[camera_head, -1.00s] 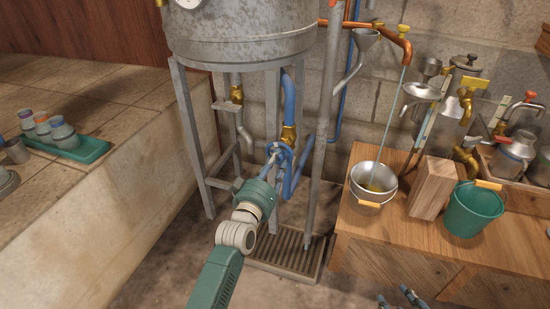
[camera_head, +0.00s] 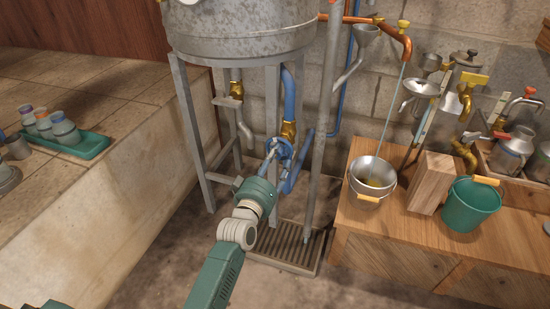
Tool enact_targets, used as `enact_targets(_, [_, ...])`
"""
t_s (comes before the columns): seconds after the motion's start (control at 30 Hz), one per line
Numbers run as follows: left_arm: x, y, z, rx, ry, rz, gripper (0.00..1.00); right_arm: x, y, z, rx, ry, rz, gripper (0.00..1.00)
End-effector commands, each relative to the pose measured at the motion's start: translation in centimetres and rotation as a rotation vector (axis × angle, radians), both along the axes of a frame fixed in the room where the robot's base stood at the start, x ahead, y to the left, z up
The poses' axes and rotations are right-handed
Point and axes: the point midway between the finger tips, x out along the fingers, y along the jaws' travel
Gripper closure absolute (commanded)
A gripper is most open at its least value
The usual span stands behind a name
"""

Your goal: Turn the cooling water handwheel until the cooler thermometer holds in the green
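The cooling water handwheel (camera_head: 284,146) is blue and sits on the blue pipe below a brass fitting, under the galvanized tank. My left gripper (camera_head: 270,158) reaches up from the bottom of the view, its fingertips at the lower left of the wheel's rim. The fingers are small and overlap the wheel, so I cannot tell whether they are closed on it. A sliver of a white dial (camera_head: 190,2) shows on the tank at the top edge. It is cut off and I cannot read it, nor tell if it is the cooler thermometer. My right gripper is out of view.
The galvanized tank (camera_head: 240,42) stands on grey metal legs around the pipework. A grey upright pole (camera_head: 323,130) is close right of the wheel, above a floor grate (camera_head: 285,250).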

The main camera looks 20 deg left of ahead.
Motion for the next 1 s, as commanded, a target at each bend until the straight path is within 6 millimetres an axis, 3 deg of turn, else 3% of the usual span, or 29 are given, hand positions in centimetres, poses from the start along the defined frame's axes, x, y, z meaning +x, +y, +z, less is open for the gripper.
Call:
enact_targets(0.33, [0.0, 0.1, 0.5, 0.001, -0.01, 0.002, 0.54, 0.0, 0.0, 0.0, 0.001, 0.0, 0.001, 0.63])
enact_targets(0.47, [-0.8, 0.1, 0.4, 0.001, -0.009, 0.003, 0.54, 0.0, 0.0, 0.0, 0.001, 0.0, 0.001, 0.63])
enact_targets(0.8, [-7.7, 0.3, 0.4, 0.001, -0.005, 0.001, 0.54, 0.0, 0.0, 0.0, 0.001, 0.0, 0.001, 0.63])
enact_targets(1.0, [-10.8, 0.4, 0.3, 0.001, -0.006, 0.0, 0.54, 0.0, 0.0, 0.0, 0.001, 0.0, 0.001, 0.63])
